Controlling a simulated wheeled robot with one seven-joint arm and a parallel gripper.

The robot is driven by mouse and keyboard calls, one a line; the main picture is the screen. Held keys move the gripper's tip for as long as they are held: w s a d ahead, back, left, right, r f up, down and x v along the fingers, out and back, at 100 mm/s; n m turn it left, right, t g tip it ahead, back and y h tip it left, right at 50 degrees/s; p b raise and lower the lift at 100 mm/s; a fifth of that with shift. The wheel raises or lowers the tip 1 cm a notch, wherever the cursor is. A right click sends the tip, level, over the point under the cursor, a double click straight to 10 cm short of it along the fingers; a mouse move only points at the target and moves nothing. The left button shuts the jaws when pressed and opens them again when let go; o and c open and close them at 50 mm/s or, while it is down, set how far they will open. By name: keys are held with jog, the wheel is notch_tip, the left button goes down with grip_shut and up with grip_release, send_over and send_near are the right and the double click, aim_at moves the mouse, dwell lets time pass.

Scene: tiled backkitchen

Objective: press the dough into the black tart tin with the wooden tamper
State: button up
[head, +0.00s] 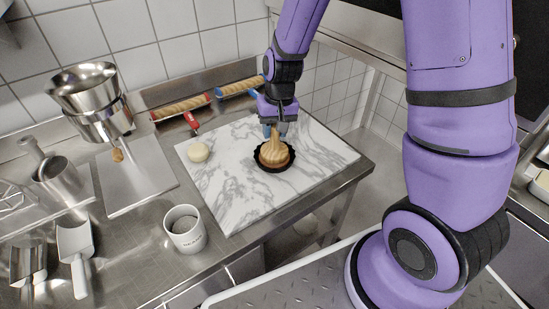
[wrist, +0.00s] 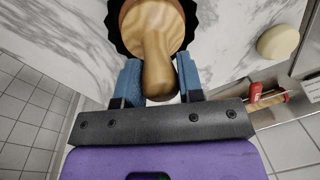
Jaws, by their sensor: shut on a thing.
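The wooden tamper (head: 274,152) stands upright with its wide foot inside the black tart tin (head: 261,163) on the marble slab. My gripper (head: 274,130) is above the tin, its blue fingers shut on the tamper's handle. In the wrist view my gripper (wrist: 158,84) has a finger on each side of the tamper (wrist: 157,45), and the tin's fluted black rim (wrist: 116,35) shows around the foot. The dough inside the tin is hidden under the tamper. A pale round dough ball (head: 198,152) lies on the slab to the left; it also shows in the wrist view (wrist: 278,42).
The marble slab (head: 225,195) is clear around the tin. Rolling pins with red (head: 182,110) and blue (head: 240,89) holders lie along the back. A white cup (head: 185,230) stands front left.

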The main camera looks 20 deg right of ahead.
jog(key=shift+f, duration=0.55)
dwell(0.7)
jog(key=shift+r, duration=0.1)
dwell(0.3)
jog(key=shift+r, duration=4.45)
